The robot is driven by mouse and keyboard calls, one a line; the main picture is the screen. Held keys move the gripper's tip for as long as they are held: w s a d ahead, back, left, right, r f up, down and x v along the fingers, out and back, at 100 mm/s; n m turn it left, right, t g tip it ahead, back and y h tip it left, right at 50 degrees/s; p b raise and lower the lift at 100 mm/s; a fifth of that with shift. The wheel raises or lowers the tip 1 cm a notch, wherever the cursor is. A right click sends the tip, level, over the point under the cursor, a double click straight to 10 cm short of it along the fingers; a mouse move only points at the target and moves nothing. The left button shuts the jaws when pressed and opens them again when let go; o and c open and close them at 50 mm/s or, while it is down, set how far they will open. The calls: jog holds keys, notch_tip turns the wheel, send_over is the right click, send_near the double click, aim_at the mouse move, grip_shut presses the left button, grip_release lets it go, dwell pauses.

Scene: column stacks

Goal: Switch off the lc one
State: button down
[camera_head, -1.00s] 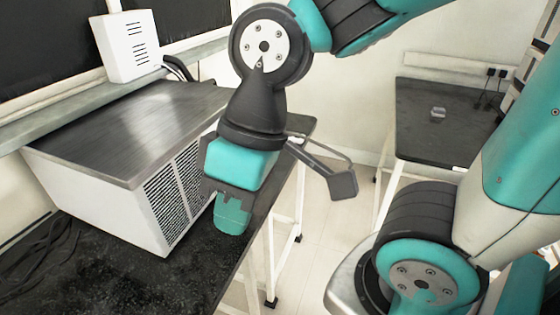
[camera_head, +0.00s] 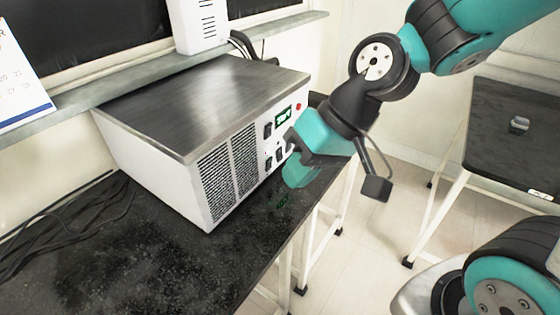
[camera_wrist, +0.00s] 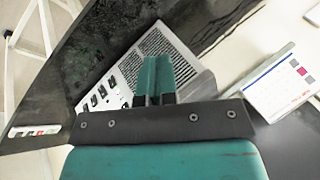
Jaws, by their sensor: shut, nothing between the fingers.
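A white box-shaped unit (camera_head: 150,160) with a grey metal top stands on the black bench. Its front has two dark vent grilles, a lit green display (camera_head: 283,115), a red button (camera_head: 299,107) and several dark switches (camera_head: 267,131). In the wrist view the unit (camera_wrist: 185,45) lies beyond the fingers, with a row of switches (camera_wrist: 97,97) to their left. My gripper (camera_head: 298,172) is shut and empty, in front of the panel's right part, and hides some of it. I cannot tell whether it touches the panel. No "lc" label is readable.
The black bench (camera_head: 110,250) is bare at front, with dark cables (camera_head: 60,225) at left. A white wall box (camera_head: 202,25) and a calendar (camera_head: 20,85) are behind. Another black table (camera_head: 500,155) with a small object stands at right.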

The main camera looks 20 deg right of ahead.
aim_at(271, 164)
jog(key=w+d+f+m+t, duration=0.6)
jog(key=w+d+f+m, duration=0.6)
jog(key=w+m, duration=0.1)
jog(key=shift+w+t, duration=0.2)
jog(key=shift+t, duration=0.2)
jog(key=shift+f, duration=0.15)
jog(key=p+x, duration=0.2)
jog(key=x, duration=0.8)
jog(key=shift+w+a+r+p, duration=0.3)
jog(key=shift+w+a+p, duration=0.35)
jog(key=shift+w, duration=0.35)
jog(key=shift+w+a+f, duration=0.1)
jog(key=shift+w+a, duration=0.35)
jog(key=shift+w, duration=0.2)
jog(key=shift+d, duration=0.1)
